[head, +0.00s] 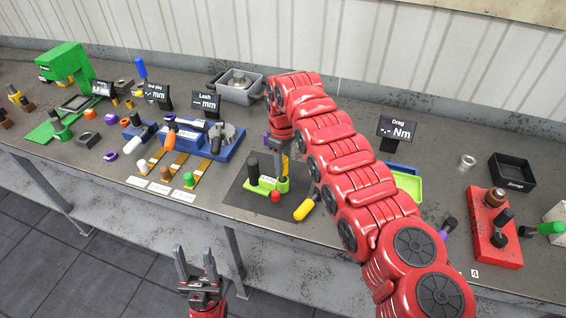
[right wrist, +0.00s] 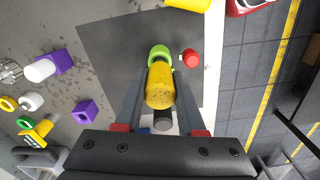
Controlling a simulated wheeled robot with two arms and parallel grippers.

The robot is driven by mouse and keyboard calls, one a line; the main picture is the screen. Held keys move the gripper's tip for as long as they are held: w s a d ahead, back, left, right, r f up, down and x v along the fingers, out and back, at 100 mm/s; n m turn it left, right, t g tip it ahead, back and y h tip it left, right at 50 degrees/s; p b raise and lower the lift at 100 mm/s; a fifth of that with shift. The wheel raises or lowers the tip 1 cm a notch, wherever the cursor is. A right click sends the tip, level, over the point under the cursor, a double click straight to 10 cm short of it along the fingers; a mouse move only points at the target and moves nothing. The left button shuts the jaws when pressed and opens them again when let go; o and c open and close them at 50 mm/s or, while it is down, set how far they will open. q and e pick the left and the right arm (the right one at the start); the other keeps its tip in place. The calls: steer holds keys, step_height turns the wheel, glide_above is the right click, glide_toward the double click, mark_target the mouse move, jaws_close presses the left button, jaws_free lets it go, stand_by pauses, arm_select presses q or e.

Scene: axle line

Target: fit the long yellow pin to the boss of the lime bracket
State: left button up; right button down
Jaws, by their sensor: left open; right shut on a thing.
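The lime bracket (head: 262,187) sits on a dark mat, with a black post standing at its left. My right gripper (head: 284,160) is over the bracket, shut on the yellow pin (right wrist: 160,88); in the head view a strip of this pin (head: 285,166) shows between the fingers. In the right wrist view the pin is seen nearly end-on, and the lime boss (right wrist: 159,52) shows just past it. The pin hides much of the boss, so I cannot tell whether it is in it. My left gripper (head: 196,262) is open and empty in front of the bench.
A red knob (head: 275,196) is beside the bracket. A yellow-handled tool (head: 305,210) lies at the mat's right edge. A blue fixture (head: 205,140) is left, a red block (head: 490,240) right. My right arm covers the bench behind the tool.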

steer(key=shift+f+b, duration=0.95)
steer(key=shift+f, duration=0.75)
steer(key=shift+c, duration=2.2)
jaws_free()
steer(key=shift+r, duration=0.1)
steer(key=shift+r, duration=0.3)
step_height(320, 180, up, 5)
steer(key=shift+a+r+b, duration=0.1)
steer(key=shift+r+b, duration=0.05)
steer(key=shift+b, duration=1)
step_height(320, 180, up, 3)
steer(key=shift+f+p, duration=0.1)
steer(key=shift+p, duration=0.3)
step_height(320, 180, up, 9)
steer(key=p, duration=0.8)
steer(key=shift+f+p, duration=0.2)
steer(key=shift+p, duration=0.1)
